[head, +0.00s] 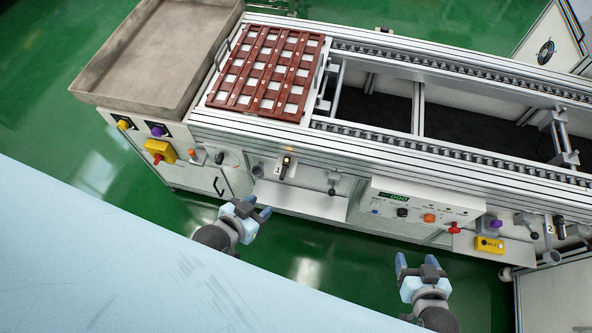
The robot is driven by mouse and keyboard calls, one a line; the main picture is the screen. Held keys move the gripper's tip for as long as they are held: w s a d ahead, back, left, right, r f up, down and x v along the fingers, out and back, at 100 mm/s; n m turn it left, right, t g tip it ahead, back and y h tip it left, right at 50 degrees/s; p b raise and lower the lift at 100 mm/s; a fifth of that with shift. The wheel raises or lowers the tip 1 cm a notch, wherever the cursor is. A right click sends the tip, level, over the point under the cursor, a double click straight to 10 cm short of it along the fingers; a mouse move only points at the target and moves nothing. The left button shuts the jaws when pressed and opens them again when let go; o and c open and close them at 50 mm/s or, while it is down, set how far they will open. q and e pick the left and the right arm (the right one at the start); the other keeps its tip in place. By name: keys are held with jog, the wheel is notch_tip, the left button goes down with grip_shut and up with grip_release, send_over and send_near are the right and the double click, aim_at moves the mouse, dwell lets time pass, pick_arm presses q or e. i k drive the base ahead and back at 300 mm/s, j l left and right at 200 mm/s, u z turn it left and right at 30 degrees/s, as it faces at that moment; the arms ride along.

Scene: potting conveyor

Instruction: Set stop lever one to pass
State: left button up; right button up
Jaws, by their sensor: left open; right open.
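Stop lever one (284,172) is a small dark handle on a pale plate marked 1, on the conveyor's front side. A lit yellow lamp sits at its top. The handle points roughly downward; I cannot tell which setting this is. My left gripper (257,207) is open and empty, below and to the left of the lever, not touching it. My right gripper (419,262) is open and empty, in front of the control panel and far to the right of the lever.
A red-brown slotted tray (240,99) sits on the conveyor's left end, beside an empty metal bin (172,35). A control panel (385,206) with a green display juts out at front. A plate marked 2 (549,229) is at right. A pale surface (90,260) fills the lower left.

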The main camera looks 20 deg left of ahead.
aim_at(332, 191)
jog(key=u, duration=0.15)
jog(key=j+z, duration=0.35)
jog(key=k+j+z, duration=0.15)
jog(key=z, duration=0.2)
jog(key=k+j+z, duration=0.1)
jog(key=z, duration=0.25)
jog(key=j, duration=0.1)
